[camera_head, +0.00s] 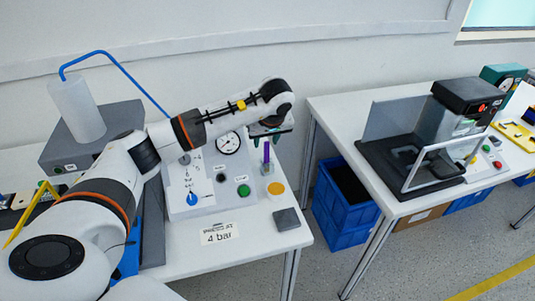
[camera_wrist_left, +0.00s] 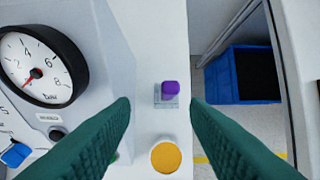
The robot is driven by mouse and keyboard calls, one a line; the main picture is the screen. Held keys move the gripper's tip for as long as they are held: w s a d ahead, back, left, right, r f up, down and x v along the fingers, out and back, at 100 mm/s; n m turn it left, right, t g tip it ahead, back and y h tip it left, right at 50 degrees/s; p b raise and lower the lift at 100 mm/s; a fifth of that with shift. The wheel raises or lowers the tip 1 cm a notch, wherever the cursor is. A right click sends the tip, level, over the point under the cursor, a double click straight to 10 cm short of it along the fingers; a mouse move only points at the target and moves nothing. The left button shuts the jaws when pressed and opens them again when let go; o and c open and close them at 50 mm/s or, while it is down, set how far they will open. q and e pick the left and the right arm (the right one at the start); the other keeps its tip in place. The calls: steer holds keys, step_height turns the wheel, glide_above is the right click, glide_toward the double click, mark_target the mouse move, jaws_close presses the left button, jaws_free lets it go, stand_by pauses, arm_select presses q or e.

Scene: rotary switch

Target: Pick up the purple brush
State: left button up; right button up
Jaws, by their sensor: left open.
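The purple brush (camera_head: 266,156) stands upright in a small clear holder (camera_head: 267,169) on the white table, right of the gauge panel. In the left wrist view the brush (camera_wrist_left: 169,88) shows end-on from above as a purple top, in its holder (camera_wrist_left: 158,101). My left gripper (camera_head: 270,131) is above the brush, its fingers apart. In the wrist view the two green fingers (camera_wrist_left: 160,115) lie either side of the brush's line, with nothing between them in grip. The exact height gap to the brush is hard to tell. My right gripper is not in view.
A grey panel (camera_head: 206,195) with a pressure gauge (camera_head: 229,143), blue knob and buttons stands left of the brush. An orange-yellow round lid (camera_head: 276,188) and a grey block (camera_head: 287,219) are near it. A blue crate (camera_head: 343,205) sits on the floor to the right.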

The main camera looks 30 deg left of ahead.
mark_target(267, 147)
arm_select(q)
steer(key=shift+x, duration=1.1)
steer(key=shift+w+d+f, duration=0.1)
steer(key=shift+w+f, duration=0.15)
steer(key=p+x, duration=0.1)
steer(key=x, duration=0.3)
steer(key=shift+w+f, duration=0.1)
steer(key=shift+w, duration=0.15)
steer(key=shift+f, duration=0.25)
steer(key=shift+c, duration=0.5)
jaws_close()
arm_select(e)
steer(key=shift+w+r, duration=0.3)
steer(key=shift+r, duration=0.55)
